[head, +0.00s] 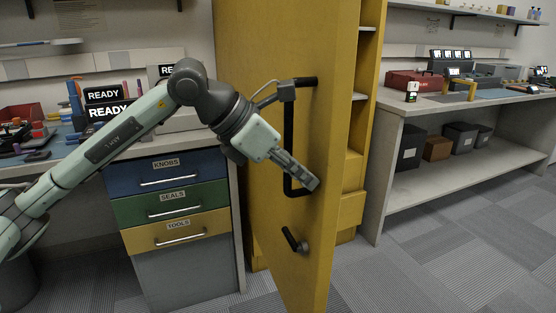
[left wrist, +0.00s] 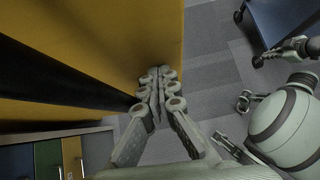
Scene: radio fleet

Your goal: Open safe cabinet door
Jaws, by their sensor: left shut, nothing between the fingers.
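The yellow safe cabinet door (head: 265,60) stands swung open, with its outer face towards the left and cabinet shelves (head: 362,95) showing past its edge. A long black handle (head: 289,145) and a small lever lock (head: 295,241) are on that face. My left gripper (head: 310,182) is shut and empty, in front of the handle's lower end; whether it touches is unclear. In the left wrist view its fingertips (left wrist: 158,78) lie together near the door's edge (left wrist: 176,40), with the dark handle bar (left wrist: 65,75) beside them. Small grey gripper-like parts at that view's right may be my right gripper.
A left counter holds colored drawers (head: 175,195) beside the door. A grey workbench (head: 450,110) with devices and bins stands at the right. The carpeted floor (head: 430,245) between the door and the workbench is clear.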

